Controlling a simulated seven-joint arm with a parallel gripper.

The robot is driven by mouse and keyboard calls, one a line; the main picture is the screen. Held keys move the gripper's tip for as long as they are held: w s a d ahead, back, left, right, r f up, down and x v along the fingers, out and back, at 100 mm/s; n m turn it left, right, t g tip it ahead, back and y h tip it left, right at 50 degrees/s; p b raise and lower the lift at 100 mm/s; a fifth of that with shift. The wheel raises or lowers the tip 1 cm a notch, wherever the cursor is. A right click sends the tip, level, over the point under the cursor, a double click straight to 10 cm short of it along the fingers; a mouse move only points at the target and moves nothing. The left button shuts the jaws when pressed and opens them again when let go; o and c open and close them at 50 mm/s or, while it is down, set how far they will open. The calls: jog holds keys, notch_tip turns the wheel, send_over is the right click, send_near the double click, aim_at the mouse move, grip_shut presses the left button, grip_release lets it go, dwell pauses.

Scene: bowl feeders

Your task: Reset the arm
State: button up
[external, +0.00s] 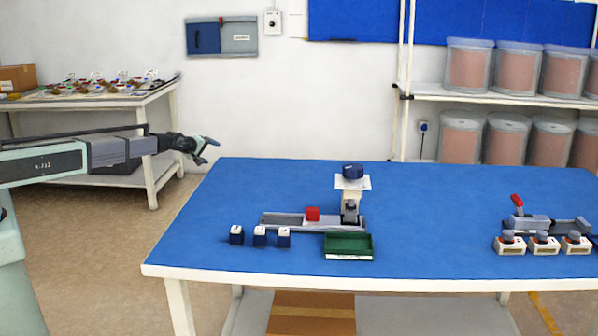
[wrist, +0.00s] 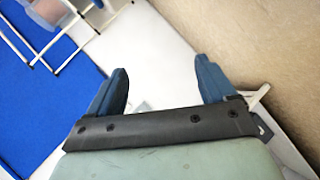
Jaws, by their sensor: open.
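My gripper (external: 207,150) is at the end of my arm, which reaches in from the left in the external view. It hangs in the air just beyond the far left corner of the blue table (external: 230,185), apart from everything on it. In the wrist view, the two blue fingers of my gripper (wrist: 165,82) stand wide apart with nothing between them. The wall and part of the blue tabletop (wrist: 35,100) show beyond the fingers.
On the table are a feeder with a red block (external: 313,214), a green tray (external: 348,254) and several small dark blocks (external: 260,236). A second device (external: 538,224) with white boxes stands at the right. A cluttered side table (external: 100,95) is behind my arm. The table's left part is clear.

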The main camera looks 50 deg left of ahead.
jog(key=s+d+f+m+g+h, duration=0.1)
jog(key=s+d+f+m+g, duration=0.2)
jog(key=s+d+f, duration=0.5)
jog(key=s+d+f+m+g+h, duration=0.1)
jog(key=s+d+f+m+g, duration=0.3)
jog(key=s+f, duration=0.75)
jog(key=s+d+f+m+g+h, duration=0.1)
jog(key=s+d+f+g+h, duration=0.1)
jog(key=s+d+f, duration=0.65)
jog(key=s+d+f+m+g, duration=0.2)
jog(key=s+m+g, duration=0.1)
jog(key=s, duration=0.9)
jog(key=s+d+f+m+g, duration=0.2)
jog(key=s+d+g, duration=0.1)
jog(key=s, duration=1)
jog(key=s+d+f+m+g, duration=0.2)
jog(key=s+f+m+g, duration=0.1)
jog(key=s, duration=1)
jog(key=shift+d+m, duration=0.3)
